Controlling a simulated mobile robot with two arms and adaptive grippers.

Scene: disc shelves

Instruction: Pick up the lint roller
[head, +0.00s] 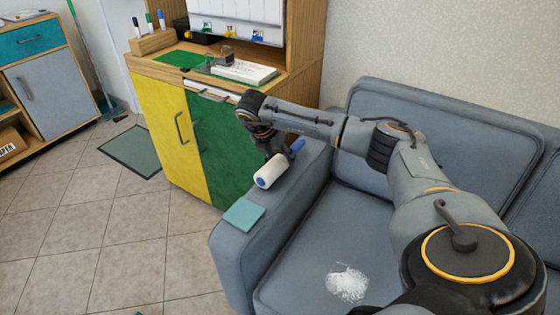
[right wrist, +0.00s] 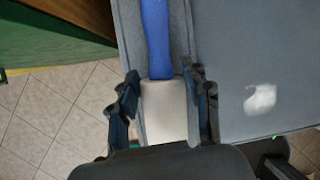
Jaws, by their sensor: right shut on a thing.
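The lint roller has a white roll (head: 270,171) and a blue handle (head: 297,147). It is at the sofa's left armrest in the head view. In the right wrist view the blue handle (right wrist: 156,38) points up the picture, and the white roll (right wrist: 164,112) lies between the dark fingers. My right gripper (head: 278,156) is shut on the lint roller at its white roll, with one finger on each side. I cannot tell whether the roller still touches the armrest. My left gripper is not in view.
A teal square (head: 243,214) lies on the armrest's front part. The grey-blue sofa (head: 318,238) has a white powdery patch (head: 347,283) on its seat. A yellow and green cabinet (head: 222,150) stands close behind the armrest. The tiled floor (head: 130,230) at left is mostly clear.

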